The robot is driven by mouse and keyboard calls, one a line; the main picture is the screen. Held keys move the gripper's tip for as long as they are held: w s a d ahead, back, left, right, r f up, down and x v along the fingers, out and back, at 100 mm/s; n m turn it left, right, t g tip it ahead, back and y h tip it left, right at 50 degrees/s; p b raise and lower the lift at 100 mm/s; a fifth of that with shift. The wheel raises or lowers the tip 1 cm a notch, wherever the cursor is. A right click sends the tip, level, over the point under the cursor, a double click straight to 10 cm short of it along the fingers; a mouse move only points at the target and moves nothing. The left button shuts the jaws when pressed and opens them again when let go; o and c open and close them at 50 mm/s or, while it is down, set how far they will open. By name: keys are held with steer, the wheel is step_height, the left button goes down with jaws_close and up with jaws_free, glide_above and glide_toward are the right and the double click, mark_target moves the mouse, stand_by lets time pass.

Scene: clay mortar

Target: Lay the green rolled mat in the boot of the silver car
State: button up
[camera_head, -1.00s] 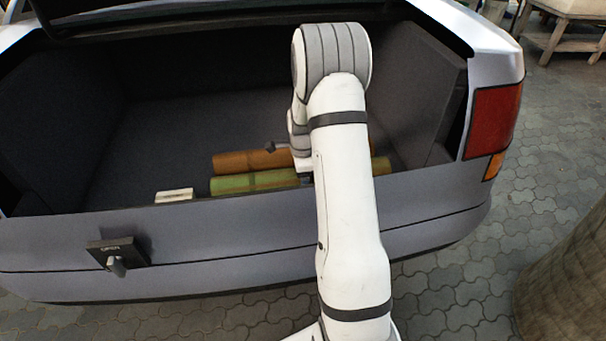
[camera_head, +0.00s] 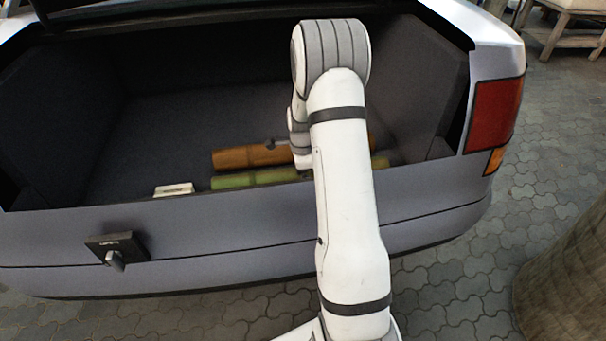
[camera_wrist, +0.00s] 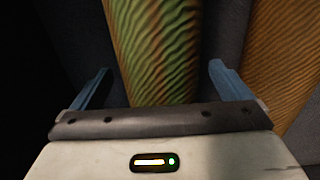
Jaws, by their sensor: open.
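The green rolled mat (camera_head: 240,180) lies on the boot floor of the silver car (camera_head: 400,225), just behind the rear lip. My arm hides its middle in the head view. In the wrist view the green mat (camera_wrist: 150,45) runs between the two blue fingers of my gripper (camera_wrist: 159,68). The fingers are open, one on each side of the mat, with a visible gap at each side. In the head view my gripper is mostly hidden behind my arm.
An orange-brown roll (camera_head: 240,157) lies parallel behind the green mat, and close to the right finger in the wrist view (camera_wrist: 285,50). A small pale box (camera_head: 174,190) sits to the left. The boot floor's left and back are clear. A latch (camera_head: 115,250) sticks out from the rear panel.

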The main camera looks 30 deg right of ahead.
step_height(320, 180, up, 8)
steer(key=shift+r+p, duration=0.2)
steer(key=shift+p, duration=1.05)
steer(key=s+a+r+n+p, duration=0.3)
steer(key=r+p, duration=0.1)
steer(key=r, duration=0.4)
steer(key=s+a+r+n+t+p, duration=0.1)
steer(key=s+a+r+n+p, duration=0.2)
steer(key=r, duration=0.5)
steer(key=s+a+r+n+p, duration=0.3)
steer(key=s+r+p, duration=0.1)
steer(key=r, duration=0.3)
steer(key=s+a+r+n+p, duration=0.3)
steer(key=s+r+n+p, duration=0.2)
steer(key=s+r+n, duration=0.1)
steer(key=s+a+r+n+t+p, duration=0.1)
steer(key=s+a+r+n+p, duration=0.2)
steer(key=s+r, duration=0.6)
steer(key=s+n+p, duration=0.1)
steer(key=n+p, duration=0.1)
steer(key=n, duration=0.1)
steer(key=shift+a+t, duration=0.3)
steer(key=shift+a, duration=0.1)
steer(key=shift+r, duration=0.1)
steer(key=shift+c, duration=0.6)
